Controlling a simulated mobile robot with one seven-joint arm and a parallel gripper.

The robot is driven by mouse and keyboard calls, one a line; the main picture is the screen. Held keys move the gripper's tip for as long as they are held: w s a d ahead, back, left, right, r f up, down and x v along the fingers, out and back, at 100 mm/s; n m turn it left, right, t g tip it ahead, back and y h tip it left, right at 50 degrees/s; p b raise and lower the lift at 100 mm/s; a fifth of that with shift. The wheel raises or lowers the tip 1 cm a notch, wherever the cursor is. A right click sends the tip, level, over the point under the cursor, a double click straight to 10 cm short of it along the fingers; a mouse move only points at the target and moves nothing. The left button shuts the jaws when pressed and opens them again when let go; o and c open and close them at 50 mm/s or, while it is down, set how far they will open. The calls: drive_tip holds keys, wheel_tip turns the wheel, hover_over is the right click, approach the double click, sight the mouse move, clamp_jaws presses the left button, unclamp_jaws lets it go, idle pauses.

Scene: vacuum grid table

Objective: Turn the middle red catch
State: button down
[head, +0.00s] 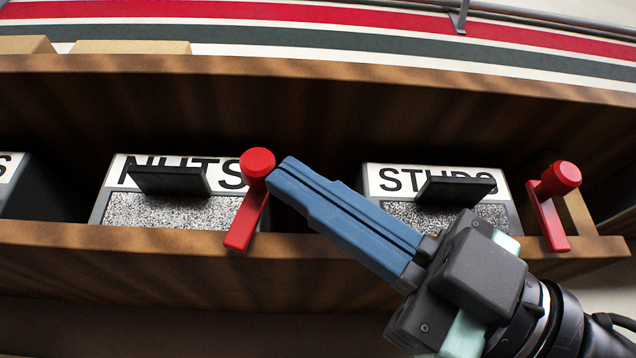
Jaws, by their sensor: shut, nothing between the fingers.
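A red catch (243,222) with a round knob on top stands at the wooden shelf's front edge, at the right side of the NUTS drawer (155,211). Its lever slants from the knob down to the left. My gripper (280,175) comes in from the lower right with its blue fingers together and nothing between them. The fingertips are right beside the knob on its right; I cannot tell whether they touch. A second red catch (548,220) stands at the right end, beside the STUDS drawer (379,180). No other catch is in view.
The wooden shelf (170,250) runs across the view, with a board (330,75) above it. Black handles stick out from the NUTS and STUDS drawers. A partly cut-off drawer (8,168) is at the left edge. A dark gap lies between the two middle drawers, behind my fingers.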

drive_tip(key=shift+a+r, duration=0.3)
drive_tip(key=shift+r, duration=0.35)
idle(0.4)
